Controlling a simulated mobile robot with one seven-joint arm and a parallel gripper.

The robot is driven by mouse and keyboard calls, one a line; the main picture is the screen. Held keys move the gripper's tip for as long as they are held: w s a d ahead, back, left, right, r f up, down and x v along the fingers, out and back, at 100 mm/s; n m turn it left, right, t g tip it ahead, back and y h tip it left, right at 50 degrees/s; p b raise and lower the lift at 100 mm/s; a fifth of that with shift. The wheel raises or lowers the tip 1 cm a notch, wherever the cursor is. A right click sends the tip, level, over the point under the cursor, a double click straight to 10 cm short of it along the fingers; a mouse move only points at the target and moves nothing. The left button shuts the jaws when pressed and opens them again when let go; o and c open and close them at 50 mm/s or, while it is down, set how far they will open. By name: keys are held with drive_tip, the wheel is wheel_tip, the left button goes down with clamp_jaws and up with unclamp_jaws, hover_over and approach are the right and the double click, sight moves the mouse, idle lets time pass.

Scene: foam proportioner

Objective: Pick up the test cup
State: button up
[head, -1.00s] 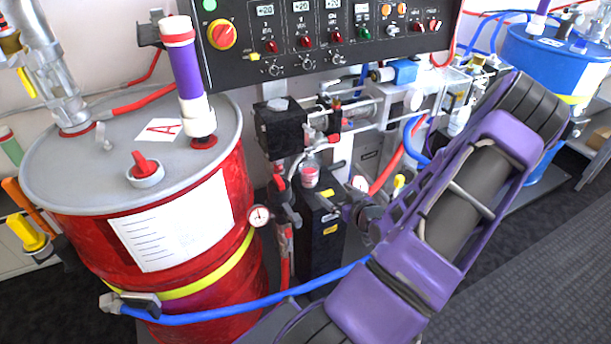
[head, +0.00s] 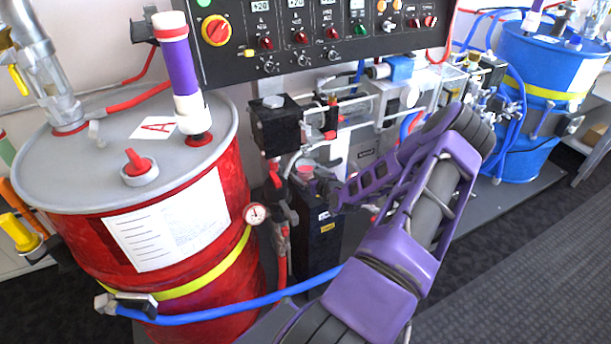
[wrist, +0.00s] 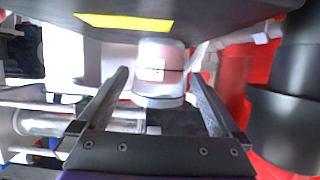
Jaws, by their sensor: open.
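The test cup is a small clear cup with a reddish look in the head view (head: 305,171). It stands at the top of a black box (head: 318,225) between the red drum and my arm. In the wrist view the cup (wrist: 160,72) is whitish and translucent with dark lines around it. My gripper (wrist: 158,76) is open, with one finger on each side of the cup in that picture and a visible gap on both sides. In the head view my gripper (head: 328,188) is just right of the cup. Whether the fingers reach fully around it is hard to tell.
A red drum (head: 225,215) with a pressure gauge (head: 256,214) stands to the left. A black valve block (head: 276,125) and pipes are above and behind the cup. A blue hose (head: 230,312) crosses low in front. A control panel (head: 330,35) hangs above.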

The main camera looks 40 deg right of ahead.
drive_tip(key=shift+x, duration=0.95)
drive_tip(key=shift+c, duration=0.2)
drive_tip(key=c, duration=1.5)
